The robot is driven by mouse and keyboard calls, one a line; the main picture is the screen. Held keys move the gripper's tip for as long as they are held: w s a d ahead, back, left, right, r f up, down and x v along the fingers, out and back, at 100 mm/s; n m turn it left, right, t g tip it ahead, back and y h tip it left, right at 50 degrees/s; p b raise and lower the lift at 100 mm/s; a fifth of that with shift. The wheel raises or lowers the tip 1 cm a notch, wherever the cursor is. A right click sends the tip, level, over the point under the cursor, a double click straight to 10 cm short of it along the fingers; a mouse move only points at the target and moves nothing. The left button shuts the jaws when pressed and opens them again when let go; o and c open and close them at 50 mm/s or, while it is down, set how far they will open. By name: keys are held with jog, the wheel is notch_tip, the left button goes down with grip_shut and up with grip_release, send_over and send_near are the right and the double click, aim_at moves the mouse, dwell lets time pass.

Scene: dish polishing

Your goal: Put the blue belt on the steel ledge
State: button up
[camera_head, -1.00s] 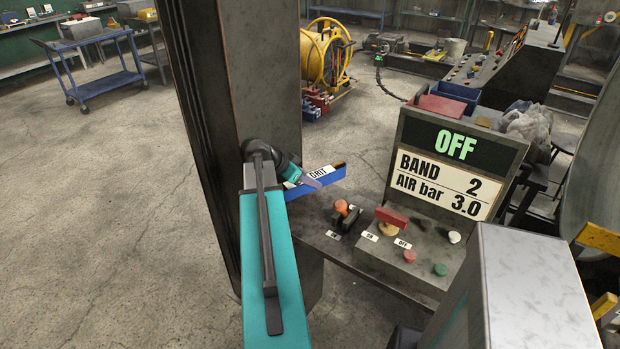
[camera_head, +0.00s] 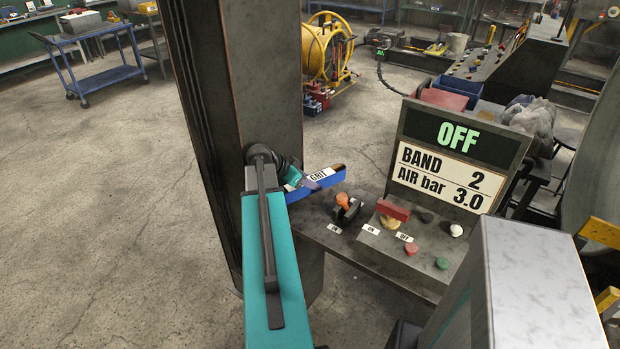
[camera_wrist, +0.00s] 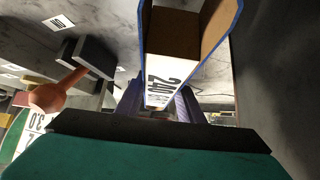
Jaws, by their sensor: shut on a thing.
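The blue belt (camera_head: 330,179) is a loop with blue edges, a brown inner face and a white printed label. My gripper (camera_head: 312,184) is shut on its near, labelled side. In the wrist view the belt (camera_wrist: 187,35) stands out open-ended beyond my fingers (camera_wrist: 158,103). A grey steel ledge (camera_head: 318,230) runs beside the control box, below the belt in the head view. I cannot tell whether the belt touches it. My arm hides part of the ledge's left end.
A dark steel post (camera_head: 245,110) stands close behind my arm. An orange-knobbed lever (camera_head: 344,204) rises from the ledge, right of the belt. The control box (camera_head: 410,245) carries a red handle (camera_head: 393,209) and buttons. Its display (camera_head: 458,160) reads OFF.

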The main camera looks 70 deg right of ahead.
aim_at(310, 190)
jog(key=shift+f, duration=1.3)
jog(key=shift+f+b, duration=0.55)
jog(key=shift+b, duration=0.2)
jog(key=o, duration=1.4)
jog(key=shift+b+v, duration=0.95)
jog(key=shift+v, duration=2.75)
jog(key=shift+r, duration=0.1)
